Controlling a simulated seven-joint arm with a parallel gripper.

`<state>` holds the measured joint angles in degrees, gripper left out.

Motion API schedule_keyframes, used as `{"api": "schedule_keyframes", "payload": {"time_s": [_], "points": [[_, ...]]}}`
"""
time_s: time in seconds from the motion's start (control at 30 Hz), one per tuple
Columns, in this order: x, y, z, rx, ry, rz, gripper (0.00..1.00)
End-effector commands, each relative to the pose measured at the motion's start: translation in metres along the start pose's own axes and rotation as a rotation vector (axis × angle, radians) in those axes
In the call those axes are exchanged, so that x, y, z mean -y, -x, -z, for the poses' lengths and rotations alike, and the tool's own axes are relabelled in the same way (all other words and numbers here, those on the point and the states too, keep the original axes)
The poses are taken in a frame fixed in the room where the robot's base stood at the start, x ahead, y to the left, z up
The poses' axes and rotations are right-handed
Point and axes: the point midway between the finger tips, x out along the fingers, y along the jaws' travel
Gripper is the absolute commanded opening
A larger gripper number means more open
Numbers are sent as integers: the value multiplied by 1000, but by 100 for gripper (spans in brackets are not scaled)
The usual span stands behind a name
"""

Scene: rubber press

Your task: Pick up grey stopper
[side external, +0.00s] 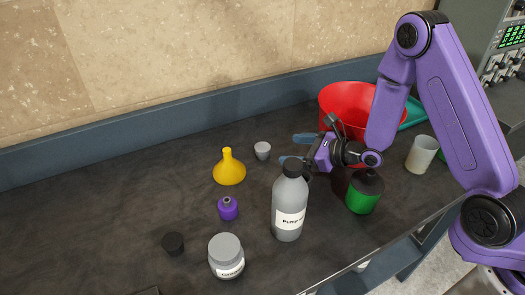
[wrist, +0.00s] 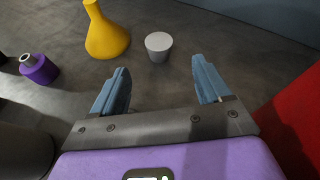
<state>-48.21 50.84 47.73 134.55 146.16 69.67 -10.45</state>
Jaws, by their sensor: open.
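The grey stopper (side external: 262,151) is a small tapered plug standing on the dark worktop, right of the yellow funnel in the side view. It also shows in the wrist view (wrist: 159,46), a little beyond the fingertips and between their lines. My gripper (side external: 292,147) is open and empty, to the right of the stopper and apart from it. In the wrist view, its two blue-grey fingers (wrist: 163,80) are spread with bare worktop between them.
The yellow funnel (side external: 229,169) stands close left of the stopper. A grey pump bottle (side external: 289,205) stands in front of my gripper. A red bowl (side external: 345,100) and green bottle (side external: 362,195) are to the right. A purple bottle (side external: 228,209), grey jar (side external: 226,257) and black stopper (side external: 173,243) stand front left.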

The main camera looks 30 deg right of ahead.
Motion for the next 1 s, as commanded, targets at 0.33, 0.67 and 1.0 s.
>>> {"api": "schedule_keyframes", "payload": {"time_s": [0.33,0.67,1.0], "points": [[-1,-49,-1,1,1,-2,77],[-2,-71,-1,0,1,-2,77],[-2,-106,-1,0,-1,-2,77]]}}
